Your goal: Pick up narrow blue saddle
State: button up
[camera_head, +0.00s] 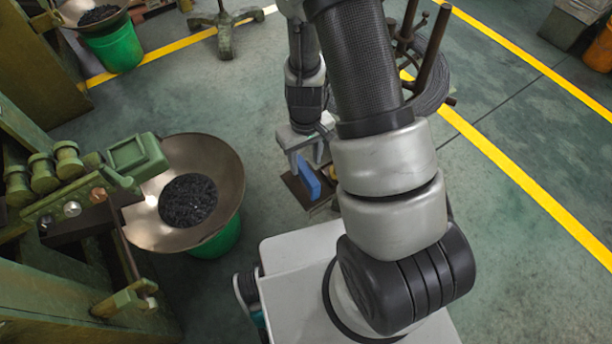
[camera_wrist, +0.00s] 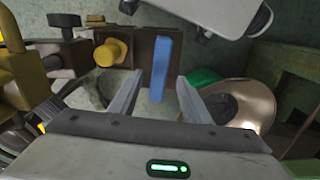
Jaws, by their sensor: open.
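The narrow blue saddle (camera_head: 308,178) is a slim blue bar beside a brown plate or block (camera_head: 297,190), below my gripper. In the wrist view the blue saddle (camera_wrist: 161,60) runs lengthwise over the brown block (camera_wrist: 142,48). My gripper (camera_head: 307,163) is open and points down just above the saddle. In the wrist view its two fingers (camera_wrist: 160,82) stand apart, one on each side of the saddle's near end. I cannot tell whether the fingertips are level with the saddle or still above it. Nothing is held.
A wide metal pan (camera_head: 232,170) with dark pieces sits on a green bucket (camera_head: 217,242) at left, beside a green machine (camera_head: 60,210). A wire coil stand (camera_head: 433,85) stands behind my arm.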

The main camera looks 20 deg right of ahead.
aim_at(306, 170)
notch_tip(306, 170, down, 6)
jog(key=shift+r+b, duration=0.15)
jog(key=shift+b, duration=0.6)
grip_shut()
